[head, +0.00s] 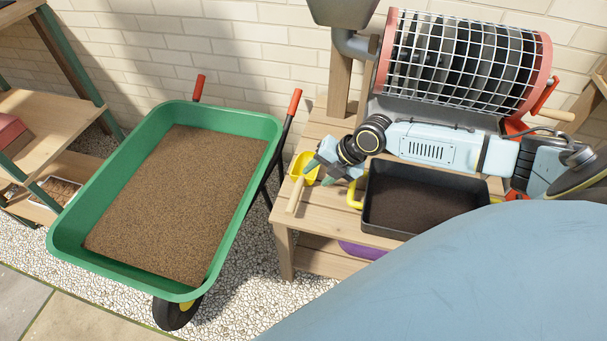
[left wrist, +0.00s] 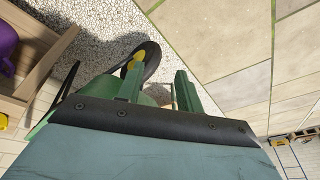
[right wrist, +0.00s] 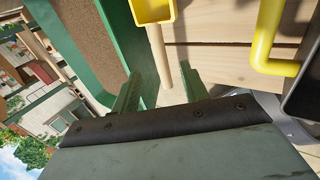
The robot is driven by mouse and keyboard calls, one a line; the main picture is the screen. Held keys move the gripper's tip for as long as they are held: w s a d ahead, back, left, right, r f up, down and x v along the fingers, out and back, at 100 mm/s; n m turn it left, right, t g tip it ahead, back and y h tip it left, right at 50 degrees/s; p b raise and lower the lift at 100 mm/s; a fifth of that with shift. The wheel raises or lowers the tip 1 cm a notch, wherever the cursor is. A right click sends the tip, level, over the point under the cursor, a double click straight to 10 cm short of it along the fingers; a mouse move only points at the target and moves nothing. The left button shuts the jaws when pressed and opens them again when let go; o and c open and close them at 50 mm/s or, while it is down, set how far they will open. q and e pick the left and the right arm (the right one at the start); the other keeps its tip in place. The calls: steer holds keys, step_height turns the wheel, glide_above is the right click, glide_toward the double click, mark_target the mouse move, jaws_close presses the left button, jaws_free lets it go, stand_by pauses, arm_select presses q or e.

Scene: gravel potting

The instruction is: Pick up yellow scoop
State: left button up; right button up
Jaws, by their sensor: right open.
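The yellow scoop (head: 303,168) lies on the wooden bench near its left edge, with its pale wooden handle toward the front. In the right wrist view the yellow scoop (right wrist: 152,9) is at the top, and its handle points down between my fingers. My right gripper (head: 318,173) is open at the scoop's right side in the head view. In the right wrist view my right gripper (right wrist: 158,82) has its fingers apart on either side of the handle's line, with nothing gripped. My left gripper (left wrist: 157,88) is open and empty, away from the bench.
A green wheelbarrow (head: 66,231) full of brown soil stands left of the bench (head: 313,131). A black tray (head: 376,219) with yellow handles sits right of the scoop. A mesh drum sifter (head: 460,60) stands behind. A purple object (head: 360,251) is on the lower shelf.

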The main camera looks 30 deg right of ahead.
mark_target(300, 188)
steer(key=b+x, duration=0.1)
steer(key=x, duration=0.4)
steer(key=shift+f+b, duration=0.1)
steer(key=shift+b, duration=0.2)
steer(key=shift+w+a+f, duration=0.2)
steer(key=shift+a+f, duration=0.1)
steer(key=shift+f, duration=0.1)
steer(key=b+x, duration=0.2)
steer(key=x, duration=0.2)
arm_select(q)
steer(key=w+d+r+t+h, duration=0.2)
steer(key=w+d+r+t, duration=0.2)
steer(key=r, duration=0.5)
steer(key=w+t, duration=0.1)
steer(key=w, duration=0.1)
steer(key=shift+w+d+r+t, duration=0.2)
steer(key=shift+w+d+t, duration=0.1)
steer(key=shift+w+d, duration=0.05)
arm_select(e)
steer(key=shift+a, duration=0.1)
jaws_close()
